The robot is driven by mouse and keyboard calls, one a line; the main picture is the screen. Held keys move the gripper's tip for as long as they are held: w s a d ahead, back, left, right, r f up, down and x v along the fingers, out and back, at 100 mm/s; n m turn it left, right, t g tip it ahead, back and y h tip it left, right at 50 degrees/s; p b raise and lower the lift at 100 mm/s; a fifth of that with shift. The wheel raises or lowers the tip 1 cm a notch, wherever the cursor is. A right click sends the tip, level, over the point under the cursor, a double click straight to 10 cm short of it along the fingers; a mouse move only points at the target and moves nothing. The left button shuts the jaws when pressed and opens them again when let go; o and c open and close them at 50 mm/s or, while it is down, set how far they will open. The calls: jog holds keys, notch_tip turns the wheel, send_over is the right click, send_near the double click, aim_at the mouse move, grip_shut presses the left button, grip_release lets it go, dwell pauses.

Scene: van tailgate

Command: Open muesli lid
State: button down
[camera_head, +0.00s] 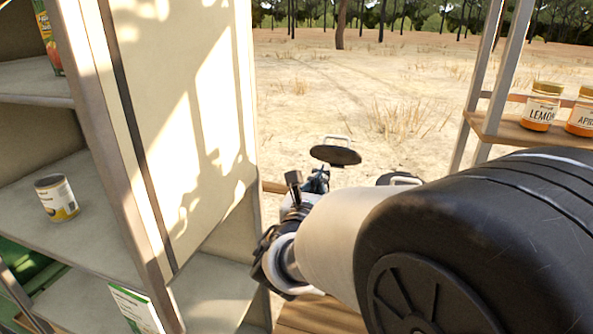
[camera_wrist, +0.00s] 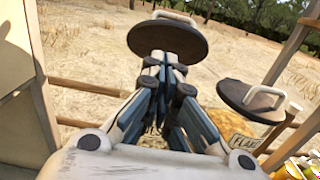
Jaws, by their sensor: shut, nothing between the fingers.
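A dark round lid with a pale handle (camera_wrist: 168,38) is at the top of the wrist view, just beyond my fingertips. It also shows in the head view (camera_head: 335,155). My gripper (camera_wrist: 165,62) is shut and empty, its tips close to or against this lid; I cannot tell if they touch. In the head view my gripper (camera_head: 318,178) is just below the lid. No muesli label is readable, and the container under this lid is hidden behind my gripper.
A second dark lid (camera_wrist: 252,100) is tilted above a yellowish container (camera_wrist: 235,128) with a partly readable label. A shelf unit (camera_head: 110,150) with a can (camera_head: 57,199) stands at left. Orange jars (camera_head: 541,106) stand on a wooden shelf at right. Open ground lies behind.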

aim_at(331, 156)
jog(key=x, duration=0.5)
jog(key=shift+w, duration=0.15)
jog(key=shift+r, duration=0.15)
jog(key=shift+w+d+r+g+p, duration=0.1)
jog(key=shift+r+g+p, duration=0.2)
jog(key=shift+p, duration=0.5)
